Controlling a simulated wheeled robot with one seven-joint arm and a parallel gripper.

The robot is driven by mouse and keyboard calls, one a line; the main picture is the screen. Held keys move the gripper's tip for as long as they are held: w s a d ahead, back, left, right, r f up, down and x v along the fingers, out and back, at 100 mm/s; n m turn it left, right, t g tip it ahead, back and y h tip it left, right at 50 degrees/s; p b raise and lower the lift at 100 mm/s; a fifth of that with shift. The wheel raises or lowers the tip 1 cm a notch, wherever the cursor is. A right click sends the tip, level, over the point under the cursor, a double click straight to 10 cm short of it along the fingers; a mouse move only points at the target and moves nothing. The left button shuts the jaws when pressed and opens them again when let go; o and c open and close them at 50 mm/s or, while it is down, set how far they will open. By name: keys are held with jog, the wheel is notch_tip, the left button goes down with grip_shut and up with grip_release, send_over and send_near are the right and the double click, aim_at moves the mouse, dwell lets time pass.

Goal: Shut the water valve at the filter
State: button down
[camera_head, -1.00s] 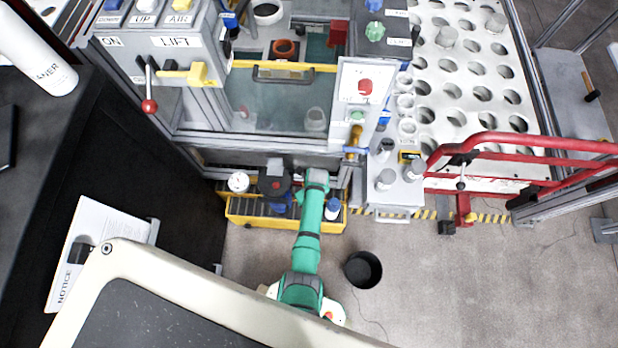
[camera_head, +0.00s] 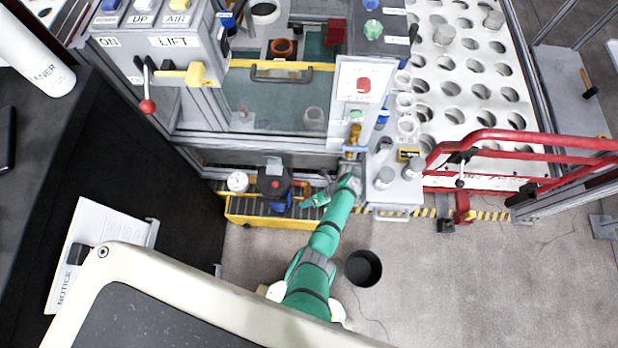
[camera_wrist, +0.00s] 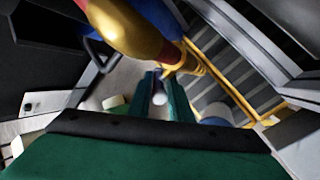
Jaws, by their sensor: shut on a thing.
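In the wrist view, a large brass and red body (camera_wrist: 125,28) fills the top. My gripper (camera_wrist: 160,92) has its two green fingers close together around a small thing beside that body. It appears to be the blue valve handle; the contact is mostly hidden.
A grey box with jars (camera_head: 400,190) and a red rail (camera_head: 520,137) lie to the right. A black bin (camera_head: 363,268) stands on the otherwise open floor.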

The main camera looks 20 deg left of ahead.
jog(key=shift+a+r, duration=0.2)
jog(key=shift+a, duration=0.15)
jog(key=c, duration=1.8)
grip_release()
jog(key=shift+o, duration=0.2)
jog(key=shift+d, duration=0.1)
jog(key=shift+d, duration=0.1)
jog(key=shift+r, duration=0.25)
jog(key=r, duration=0.2)
jog(key=shift+s+r, duration=0.2)
jog(key=shift+r, duration=0.2)
jog(key=s+d+r, duration=0.3)
jog(key=s+r, duration=0.6)
jog(key=s, duration=0.4)
jog(key=shift+d+r, duration=0.3)
jog(key=shift+d, duration=0.1)
